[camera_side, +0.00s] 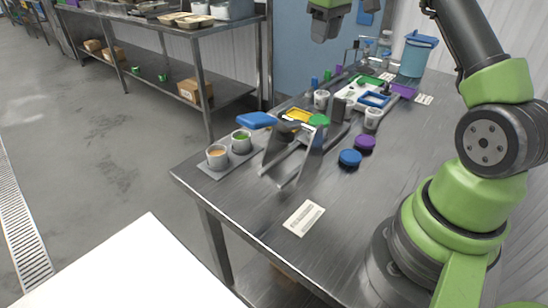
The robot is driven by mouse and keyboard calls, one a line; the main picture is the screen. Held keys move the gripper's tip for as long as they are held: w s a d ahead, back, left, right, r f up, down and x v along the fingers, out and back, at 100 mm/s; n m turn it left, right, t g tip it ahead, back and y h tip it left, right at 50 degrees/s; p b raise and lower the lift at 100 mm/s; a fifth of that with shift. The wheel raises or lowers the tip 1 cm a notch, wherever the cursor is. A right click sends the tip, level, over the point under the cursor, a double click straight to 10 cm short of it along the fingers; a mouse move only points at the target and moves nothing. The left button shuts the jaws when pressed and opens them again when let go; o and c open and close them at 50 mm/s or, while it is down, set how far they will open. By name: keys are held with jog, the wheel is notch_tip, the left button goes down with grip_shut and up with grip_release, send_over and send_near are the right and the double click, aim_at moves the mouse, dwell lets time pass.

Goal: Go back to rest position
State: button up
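My arm rises at the right, leaves the top of the picture and comes back down at the top centre. My gripper (324,33) hangs there as a small dark end below a green joint, high above the back of the steel table (400,190). It is apart from the things on the table, and nothing clearly shows in it. Its fingers are too small and dark to tell open from shut.
Two cups, one with orange contents (217,155) and one with green (241,141), stand at the table's left. Blue (350,158) and purple (365,143) lids lie right. The near tabletop is mostly clear.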

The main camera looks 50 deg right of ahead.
jog(key=s+a+r+t, duration=0.1)
jog(key=s+a+r, duration=0.2)
jog(key=a, duration=0.3)
jog(key=s+a+r+m+t, duration=0.1)
jog(key=s+a+r, duration=0.15)
jog(key=a, duration=0.25)
jog(key=s+a+r+t, duration=0.1)
jog(key=s+a+r, duration=0.1)
jog(key=a+r, duration=0.3)
jog(key=s+a+f+m+t+y, duration=0.1)
jog(key=s+a+f, duration=0.1)
jog(key=s+a, duration=0.2)
jog(key=s+a+f+m+t+y, duration=0.1)
jog(key=s+a+f, duration=0.2)
jog(key=s, duration=0.7)
jog(key=shift+s+a+m+t, duration=0.15)
jog(key=shift+a+m+t, duration=0.15)
jog(key=shift+a, duration=1)
